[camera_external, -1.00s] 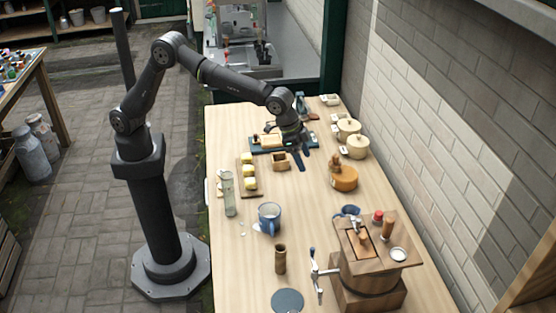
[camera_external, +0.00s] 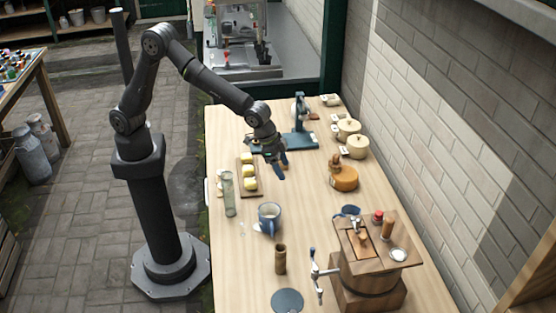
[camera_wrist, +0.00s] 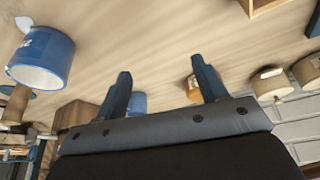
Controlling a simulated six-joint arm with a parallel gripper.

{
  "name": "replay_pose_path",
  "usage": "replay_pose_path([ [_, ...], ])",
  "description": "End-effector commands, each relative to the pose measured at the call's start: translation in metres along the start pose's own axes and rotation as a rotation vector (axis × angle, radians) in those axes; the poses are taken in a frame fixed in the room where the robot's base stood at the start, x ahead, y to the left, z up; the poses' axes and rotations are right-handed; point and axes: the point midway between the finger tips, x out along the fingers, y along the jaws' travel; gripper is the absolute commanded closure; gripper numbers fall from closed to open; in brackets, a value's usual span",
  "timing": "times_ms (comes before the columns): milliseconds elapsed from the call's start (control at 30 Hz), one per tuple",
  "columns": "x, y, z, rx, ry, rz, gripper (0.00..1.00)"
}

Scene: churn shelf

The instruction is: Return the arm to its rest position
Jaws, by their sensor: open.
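My arm reaches from its dark column over the left side of the wooden table (camera_external: 310,225). My gripper (camera_external: 280,172) hangs above the table, just right of the row of yellow blocks on a wooden board. In the wrist view my gripper (camera_wrist: 160,85) shows two blue fingers spread apart with nothing between them.
A blue mug (camera_external: 269,216), a glass cylinder (camera_external: 228,193) and a brown wooden cup (camera_external: 280,259) stand nearby. The wooden churn (camera_external: 368,275) stands at the front right. Lidded pots (camera_external: 357,146) and an orange cheese wheel (camera_external: 344,178) line the wall side.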

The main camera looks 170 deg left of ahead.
Motion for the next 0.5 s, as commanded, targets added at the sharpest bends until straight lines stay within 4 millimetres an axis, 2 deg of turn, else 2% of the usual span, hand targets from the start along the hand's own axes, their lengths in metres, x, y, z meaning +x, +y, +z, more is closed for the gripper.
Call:
replay_pose_path([
  [200, 0.025, -0.025, -0.011, -0.002, -0.001, -0.001, 0.35],
  [500, 0.037, -0.037, -0.017, 0.001, 0.000, 0.000, 0.35],
])
